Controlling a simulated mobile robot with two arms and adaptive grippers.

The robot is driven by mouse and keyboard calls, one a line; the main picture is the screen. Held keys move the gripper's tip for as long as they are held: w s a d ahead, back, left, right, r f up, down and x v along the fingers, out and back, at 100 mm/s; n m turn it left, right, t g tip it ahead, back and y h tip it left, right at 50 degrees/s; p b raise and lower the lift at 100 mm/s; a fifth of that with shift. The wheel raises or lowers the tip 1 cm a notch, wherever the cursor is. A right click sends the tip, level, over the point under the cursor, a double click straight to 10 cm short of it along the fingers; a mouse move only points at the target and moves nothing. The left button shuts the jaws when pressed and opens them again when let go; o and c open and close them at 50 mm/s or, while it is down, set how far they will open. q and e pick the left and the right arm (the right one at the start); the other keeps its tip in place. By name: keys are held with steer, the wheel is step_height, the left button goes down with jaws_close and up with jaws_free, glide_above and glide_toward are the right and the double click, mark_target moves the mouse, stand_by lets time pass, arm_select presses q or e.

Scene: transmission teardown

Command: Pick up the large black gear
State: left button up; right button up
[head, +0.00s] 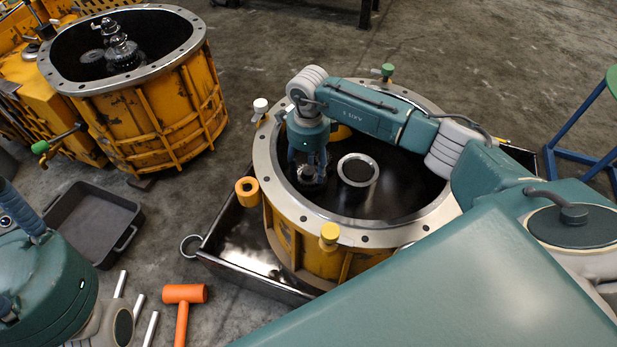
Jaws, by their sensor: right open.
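My right gripper (309,172) points down inside the near orange housing (299,232), close to its left inner wall. Its fingers are open around or just above a small metallic part (313,182); I cannot tell whether they touch it. A pale ring-topped cylinder (357,170) stands to the right of the gripper on the dark housing floor. No large black gear can be clearly made out there. In the far housing (150,115), a dark toothed gear (124,58) sits on a shaft stack. My left gripper is out of view.
The near housing stands in a dark metal tray (232,252). An empty dark bin (95,220), an orange mallet (183,300) and several metal rods (150,328) lie on the floor. Blue stand legs (580,160) are at the right.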

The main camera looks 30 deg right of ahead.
jaws_close()
steer(key=shift+r, duration=0.15)
steer(key=shift+w+r, duration=0.1)
